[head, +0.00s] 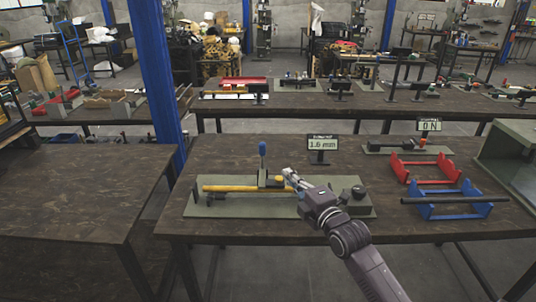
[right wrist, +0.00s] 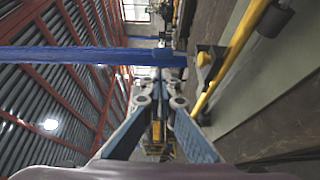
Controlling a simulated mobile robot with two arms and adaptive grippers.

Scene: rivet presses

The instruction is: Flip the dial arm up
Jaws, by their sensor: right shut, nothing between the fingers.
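The press fixture has a flat grey-green base plate (head: 232,208) on the front table. A yellow bar (head: 228,189) lies along it, and a blue-handled lever (head: 263,150) stands upright near its middle. A dark knob (head: 358,191) sits at the plate's right end. I cannot tell which part is the dial arm. My right gripper (head: 288,174) is shut and empty, just right of the lever's foot; contact is unclear. In the right wrist view, the gripper's fingers (right wrist: 160,102) are close together, with the yellow bar (right wrist: 232,62) to their right. My left gripper is out of view.
A small display (head: 322,144) reading 1.6 mm stands behind the fixture. Another display (head: 429,125) reads ON. Red (head: 425,168) and blue (head: 440,203) racks stand at the right, with a dark rod on the blue one. The table at left (head: 70,205) is bare.

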